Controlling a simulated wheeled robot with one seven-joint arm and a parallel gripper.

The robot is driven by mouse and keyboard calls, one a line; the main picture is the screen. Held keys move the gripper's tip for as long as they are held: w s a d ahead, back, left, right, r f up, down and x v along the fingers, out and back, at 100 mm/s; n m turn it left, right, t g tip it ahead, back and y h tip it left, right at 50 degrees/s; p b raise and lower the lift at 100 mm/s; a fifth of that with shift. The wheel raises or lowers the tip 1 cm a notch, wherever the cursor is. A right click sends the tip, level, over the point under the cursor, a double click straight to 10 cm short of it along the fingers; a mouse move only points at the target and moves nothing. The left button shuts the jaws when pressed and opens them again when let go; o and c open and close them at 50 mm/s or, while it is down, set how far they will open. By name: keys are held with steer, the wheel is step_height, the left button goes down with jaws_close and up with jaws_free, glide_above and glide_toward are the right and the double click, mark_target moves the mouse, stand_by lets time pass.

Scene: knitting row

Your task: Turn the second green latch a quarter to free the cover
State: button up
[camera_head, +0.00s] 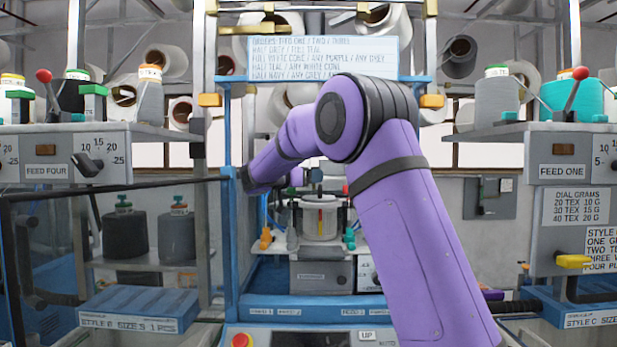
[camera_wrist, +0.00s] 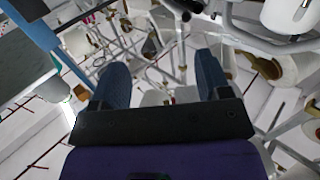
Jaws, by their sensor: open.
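Small green latches (camera_head: 350,239) sit at the right side of a white round housing (camera_head: 320,222) in the middle of the blue frame in the head view. They are too small to tell which way each is turned, or which is the second. Orange latches (camera_head: 266,239) sit on the left side. I cannot tell which part is the cover. In the wrist view my gripper (camera_wrist: 160,82) is open, its two dark blue fingers wide apart with nothing between them. In the head view my purple arm hides most of the gripper, and the wrist view does not clearly show the latches.
A blue upright (camera_head: 230,240) stands left of the housing. A control panel with a red button (camera_head: 241,341) lies in front. A Feed Four box (camera_head: 60,158) is at left, a Feed One box (camera_head: 570,155) at right. A written board (camera_head: 320,57) hangs above.

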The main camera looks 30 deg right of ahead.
steer(key=shift+s+a, duration=0.2)
steer(key=shift+s, duration=0.4)
